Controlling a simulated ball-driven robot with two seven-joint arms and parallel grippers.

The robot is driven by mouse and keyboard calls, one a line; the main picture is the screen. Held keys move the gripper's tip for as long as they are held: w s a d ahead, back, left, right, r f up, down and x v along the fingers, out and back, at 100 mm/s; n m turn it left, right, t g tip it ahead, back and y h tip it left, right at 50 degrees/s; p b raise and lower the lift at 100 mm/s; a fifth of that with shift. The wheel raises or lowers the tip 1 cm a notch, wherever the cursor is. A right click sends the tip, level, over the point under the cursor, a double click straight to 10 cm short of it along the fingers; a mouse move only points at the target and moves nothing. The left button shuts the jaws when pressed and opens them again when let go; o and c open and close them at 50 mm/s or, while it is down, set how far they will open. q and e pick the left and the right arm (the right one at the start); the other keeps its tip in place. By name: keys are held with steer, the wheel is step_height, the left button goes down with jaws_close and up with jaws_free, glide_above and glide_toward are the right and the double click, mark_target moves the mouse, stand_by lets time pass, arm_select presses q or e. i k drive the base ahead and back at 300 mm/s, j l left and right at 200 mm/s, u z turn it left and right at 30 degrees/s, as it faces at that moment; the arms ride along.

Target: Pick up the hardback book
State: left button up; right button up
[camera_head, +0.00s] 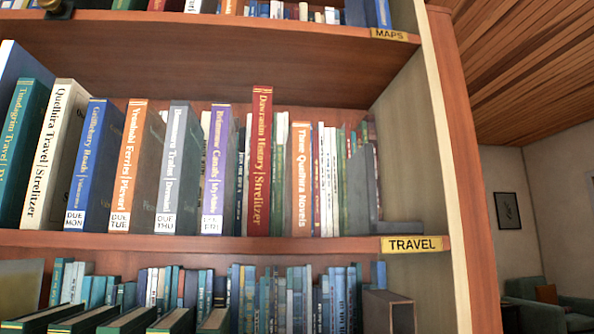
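Several upright hardback-looking books stand on the middle shelf; I cannot tell which one the task means. From the left there are a teal book (22,150), a cream book (52,155), a blue book (92,165), an orange "Ferries" book (128,165), a grey book (172,165) and a purple-spined book (216,170). Several carry white "DUE" labels at the spine foot. A taller dark red "History" book (260,160) and an orange "Novels" book (302,180) stand to their right. Neither of my grippers is in view.
The wooden middle shelf (300,246) has a yellow "TRAVEL" label (412,244) at its right end. A grey bookend (360,195) stands near the right side panel (415,130). More books fill the shelves above and below. A green armchair (540,315) shows beyond at right.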

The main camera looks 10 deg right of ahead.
mark_target(259, 188)
steer(key=l+u, duration=0.25)
steer(key=l, duration=0.2)
steer(key=i+l+u, duration=0.1)
steer(key=l+u, duration=0.15)
steer(key=l, duration=0.2)
steer(key=k+j+u, duration=0.15)
steer(key=j+u, duration=0.15)
steer(key=k+j+u, duration=0.1)
steer(key=j+u, duration=0.2)
